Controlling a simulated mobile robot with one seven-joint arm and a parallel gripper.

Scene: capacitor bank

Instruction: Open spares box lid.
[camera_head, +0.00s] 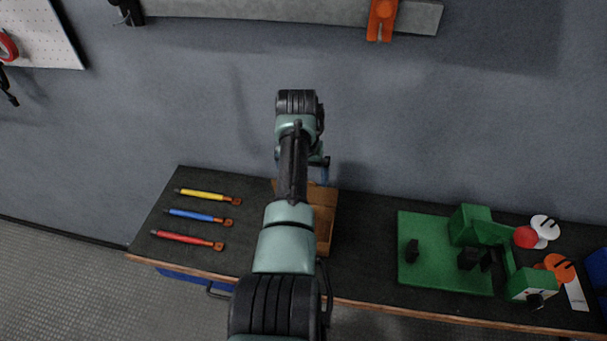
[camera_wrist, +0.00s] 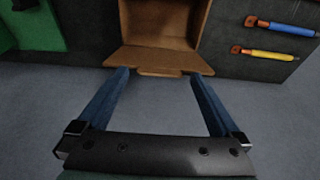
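The brown wooden spares box (camera_head: 327,240) stands on the dark bench, partly hidden behind my arm. In the wrist view the box (camera_wrist: 163,20) is at the top centre, with its inside showing. A flat brown panel with a small tab, which looks like the lid (camera_wrist: 155,60), lies on the near side in that view and appears swung back from the opening. My gripper (camera_wrist: 161,74) is open and empty. Its two blue fingers are spread at either side of the panel's tab edge; I cannot tell whether they touch it. In the head view only a bit of blue finger shows.
Yellow (camera_head: 207,196), blue (camera_head: 195,216) and red (camera_head: 187,238) handled tools lie left of the box. A green fixture (camera_head: 440,262) stands to the right, with white and orange discs beyond. A grey wall rises close behind the bench.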

